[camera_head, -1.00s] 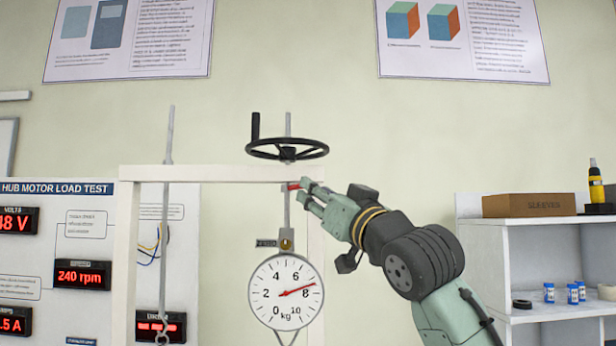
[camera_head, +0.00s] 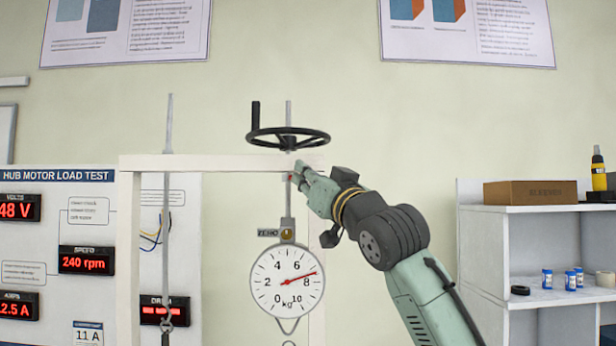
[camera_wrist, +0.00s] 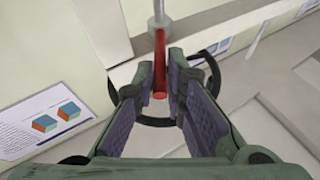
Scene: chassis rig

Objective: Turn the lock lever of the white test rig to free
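The white test rig (camera_head: 215,163) stands left of centre in the head view, with a black handwheel (camera_head: 288,143) above its top beam. The lock lever (camera_wrist: 160,66) is a short red bar on a grey rod in the wrist view; in the head view only a bit of red shows at my fingertips. My gripper (camera_wrist: 156,82) is open, with its fingers on either side of the lever. The right finger is close to the lever and a small gap shows on the left; I cannot tell whether either touches.
A round dial scale (camera_head: 286,282) hangs below, its red needle near 8. A meter panel (camera_head: 80,225) is behind at left. A white shelf (camera_head: 505,222) with a cardboard box (camera_head: 530,192) and small jars stands at right. The handwheel is close above my fingers.

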